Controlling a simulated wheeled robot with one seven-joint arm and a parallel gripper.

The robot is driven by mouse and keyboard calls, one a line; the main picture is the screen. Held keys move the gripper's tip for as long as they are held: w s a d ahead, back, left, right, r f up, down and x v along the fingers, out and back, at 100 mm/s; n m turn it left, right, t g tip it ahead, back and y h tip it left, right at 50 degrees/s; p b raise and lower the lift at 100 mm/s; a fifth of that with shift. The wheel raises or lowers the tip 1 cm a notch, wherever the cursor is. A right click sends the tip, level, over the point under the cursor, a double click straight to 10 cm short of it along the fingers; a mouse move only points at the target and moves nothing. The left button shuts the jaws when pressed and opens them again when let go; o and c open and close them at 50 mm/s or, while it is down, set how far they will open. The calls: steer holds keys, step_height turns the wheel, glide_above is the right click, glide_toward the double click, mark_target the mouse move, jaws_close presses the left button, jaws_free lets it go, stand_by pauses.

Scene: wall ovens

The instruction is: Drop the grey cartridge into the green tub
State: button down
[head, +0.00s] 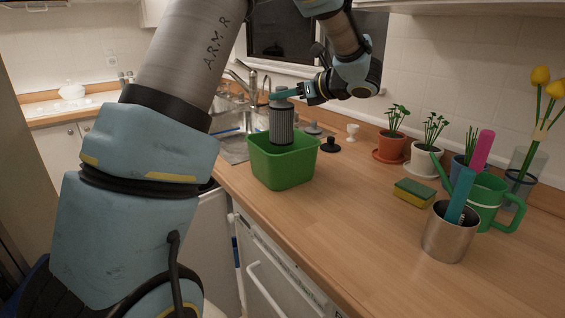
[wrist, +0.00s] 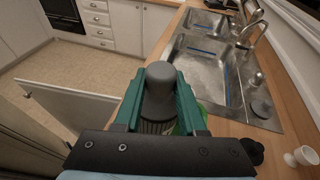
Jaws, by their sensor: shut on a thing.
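The grey cartridge (head: 281,122) is a ribbed upright cylinder with a smooth grey cap. My gripper (head: 284,94) is shut on its top and holds it upright over the green tub (head: 285,172). In the head view the cartridge's lower end overlaps the tub's opening; I cannot tell exactly how deep it reaches. The tub stands on the wooden counter near its front edge, by the sink. In the wrist view the cartridge's cap (wrist: 161,92) sits between the green fingers, and only a sliver of the tub (wrist: 203,112) shows behind the right finger.
The sink (wrist: 205,65) lies beyond the tub. A black stopper (head: 330,145) and a white egg cup (head: 352,132) stand right of it. Potted plants, a sponge (head: 414,192), a green watering can (head: 487,205) and a metal cup (head: 449,235) stand farther right. The middle counter is clear.

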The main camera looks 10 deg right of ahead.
steer(key=shift+c, duration=2)
jaws_free()
steer(key=b+v, duration=0.4)
steer(key=v, duration=0.6)
steer(key=shift+s+d, duration=0.2)
steer(key=shift+s, duration=0.15)
steer(key=shift+r, duration=0.1)
